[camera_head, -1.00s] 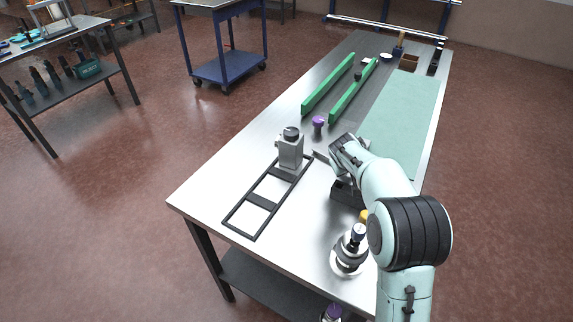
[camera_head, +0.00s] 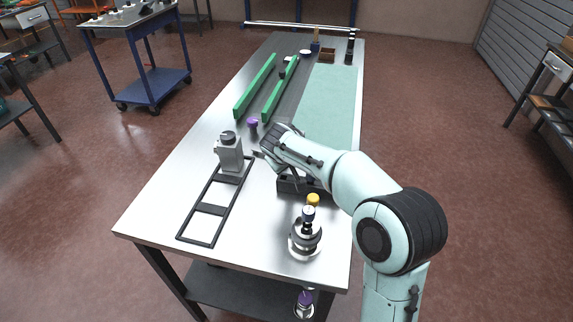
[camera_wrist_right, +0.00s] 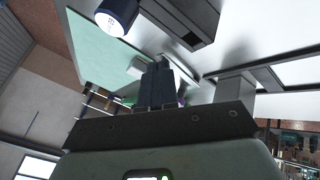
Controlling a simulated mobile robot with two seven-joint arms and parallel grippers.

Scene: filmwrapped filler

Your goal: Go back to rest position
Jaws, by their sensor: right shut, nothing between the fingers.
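My right arm comes in from the lower right in the head view. My right gripper (camera_head: 262,153) is over the steel table (camera_head: 190,150), just right of a grey block-like device (camera_head: 230,155) with a dark round top, and looks apart from it. In the wrist view the right gripper's dark fingers (camera_wrist_right: 163,65) are together, with nothing seen between them. My left arm and gripper are not in view.
The device stands at a black frame (camera_head: 212,208). A black box (camera_head: 290,183) is partly under my arm, behind a silver round device (camera_head: 305,238). A purple knob (camera_head: 253,123), green bars (camera_head: 255,87) and a green mat (camera_head: 330,95) lie farther back.

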